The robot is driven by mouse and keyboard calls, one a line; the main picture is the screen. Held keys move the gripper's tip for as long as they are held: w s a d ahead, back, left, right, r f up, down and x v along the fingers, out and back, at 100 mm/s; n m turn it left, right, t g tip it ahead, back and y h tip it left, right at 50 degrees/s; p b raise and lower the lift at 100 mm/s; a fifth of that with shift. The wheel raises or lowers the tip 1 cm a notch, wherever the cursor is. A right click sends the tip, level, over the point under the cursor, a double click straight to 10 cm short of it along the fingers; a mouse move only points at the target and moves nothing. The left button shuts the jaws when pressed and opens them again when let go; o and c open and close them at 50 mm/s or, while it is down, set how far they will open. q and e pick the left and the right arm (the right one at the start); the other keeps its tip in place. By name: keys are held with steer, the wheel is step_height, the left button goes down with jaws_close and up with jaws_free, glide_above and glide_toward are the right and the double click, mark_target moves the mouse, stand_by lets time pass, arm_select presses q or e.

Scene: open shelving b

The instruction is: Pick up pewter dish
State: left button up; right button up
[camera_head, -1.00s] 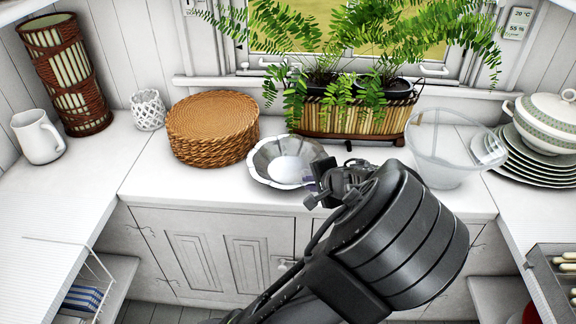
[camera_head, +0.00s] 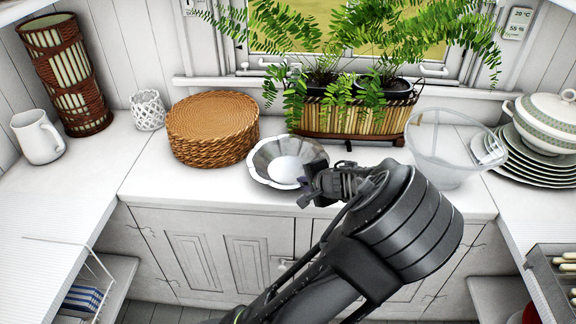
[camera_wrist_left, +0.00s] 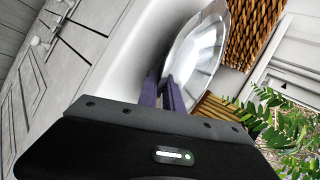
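The pewter dish (camera_head: 284,160), a shiny silver bowl with a scalloped rim, sits on the white counter between the wicker mats and the planter. It also shows in the left wrist view (camera_wrist_left: 207,50). My left gripper (camera_head: 313,183) is at the dish's front right rim. In the left wrist view its two purple fingers (camera_wrist_left: 162,92) are close together, one on each side of the rim, and look shut on it. The exact contact is partly hidden. No lift off the counter is visible. My right gripper is not in view.
A stack of round wicker mats (camera_head: 212,128) stands left of the dish. A planter with ferns (camera_head: 352,120) is behind it. A clear glass bowl (camera_head: 450,150) and stacked plates (camera_head: 540,150) stand to the right. The counter's front edge lies just below the dish.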

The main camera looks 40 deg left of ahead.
arm_select(q)
jaws_close()
stand_by(1.4)
step_height(320, 180, up, 18)
steer(key=p, duration=0.2)
stand_by(0.7)
stand_by(0.5)
